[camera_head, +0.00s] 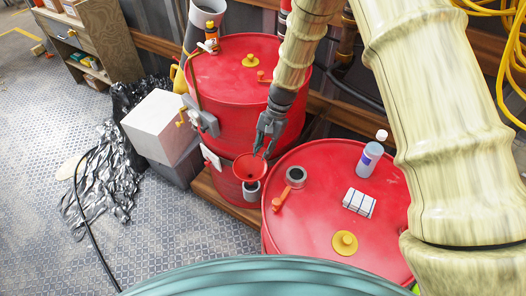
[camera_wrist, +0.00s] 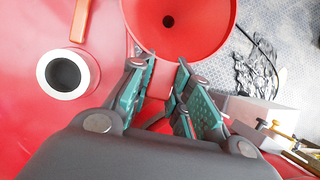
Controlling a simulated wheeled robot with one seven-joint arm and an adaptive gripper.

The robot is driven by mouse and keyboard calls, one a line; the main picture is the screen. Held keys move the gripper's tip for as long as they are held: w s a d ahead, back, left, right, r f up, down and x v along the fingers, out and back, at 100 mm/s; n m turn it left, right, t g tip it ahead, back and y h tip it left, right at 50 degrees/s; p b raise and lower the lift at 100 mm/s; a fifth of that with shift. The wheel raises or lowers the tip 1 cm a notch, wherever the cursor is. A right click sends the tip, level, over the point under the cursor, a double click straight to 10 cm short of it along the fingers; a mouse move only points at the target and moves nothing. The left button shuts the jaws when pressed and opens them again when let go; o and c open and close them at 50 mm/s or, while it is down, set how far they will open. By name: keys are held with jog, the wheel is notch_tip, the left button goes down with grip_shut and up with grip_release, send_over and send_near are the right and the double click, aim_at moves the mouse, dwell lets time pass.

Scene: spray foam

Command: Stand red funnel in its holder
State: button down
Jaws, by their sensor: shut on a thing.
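The red funnel (camera_head: 248,165) is at the left edge of the near red drum, wide mouth up.
A taller red drum (camera_head: 235,95) stands behind. A white box (camera_head: 160,127) is at left.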

notch_tip(320, 180, down, 7)
jog(key=b, duration=0.3)
jog(key=shift+f, duration=0.15)
dwell(3.1)
jog(key=c, duration=1.2)
grip_release()
jog(key=shift+c, duration=0.2)
jog(key=shift+d, duration=0.1)
jog(key=v, duration=1.2)
